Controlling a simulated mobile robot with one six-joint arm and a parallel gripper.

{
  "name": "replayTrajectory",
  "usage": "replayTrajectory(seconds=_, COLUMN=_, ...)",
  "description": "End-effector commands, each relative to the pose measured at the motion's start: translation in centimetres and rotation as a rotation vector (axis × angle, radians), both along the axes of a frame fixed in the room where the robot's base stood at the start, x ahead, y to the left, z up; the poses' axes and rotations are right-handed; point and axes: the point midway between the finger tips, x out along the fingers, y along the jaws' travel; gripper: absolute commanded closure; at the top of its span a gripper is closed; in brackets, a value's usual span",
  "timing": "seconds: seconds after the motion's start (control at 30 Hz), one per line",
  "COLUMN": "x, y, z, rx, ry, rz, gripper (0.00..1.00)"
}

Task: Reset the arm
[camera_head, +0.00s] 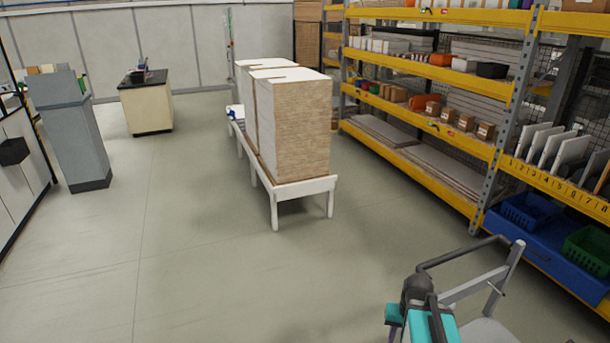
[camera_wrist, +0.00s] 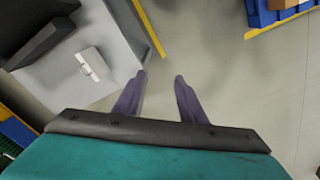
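My gripper (camera_wrist: 160,78) shows in the wrist view with its two dark purple fingers apart and nothing between them. Bare grey floor lies beyond the fingertips. In the head view my arm, teal and dark grey, is at the bottom right, in front of the shelving. The gripper's fingers are mostly cut off or hidden there, so I read the opening from the wrist view only.
Tall board stacks (camera_head: 294,125) stand on a white low table (camera_head: 303,187) mid-room. Yellow shelving (camera_head: 430,125) runs along the right, with blue (camera_head: 530,211) and green (camera_head: 588,250) crates low down. A grey cabinet (camera_head: 70,130) stands left. The floor (camera_head: 220,270) in front is clear.

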Motion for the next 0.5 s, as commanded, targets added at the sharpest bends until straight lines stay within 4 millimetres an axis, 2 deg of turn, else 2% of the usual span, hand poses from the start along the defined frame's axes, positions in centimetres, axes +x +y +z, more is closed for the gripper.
replayTrajectory(seconds=0.03, x=0.1, y=1.4, z=-0.4, rx=0.001, ry=0.004, rz=0.029, gripper=0.63)
replayTrajectory(seconds=0.2, x=0.2, y=5.5, z=-1.7, rx=0.003, ry=0.013, rz=0.111, gripper=0.63)
replayTrajectory(seconds=0.5, x=-0.3, y=10.7, z=-3.3, rx=0.006, ry=0.025, rz=0.219, gripper=0.63)
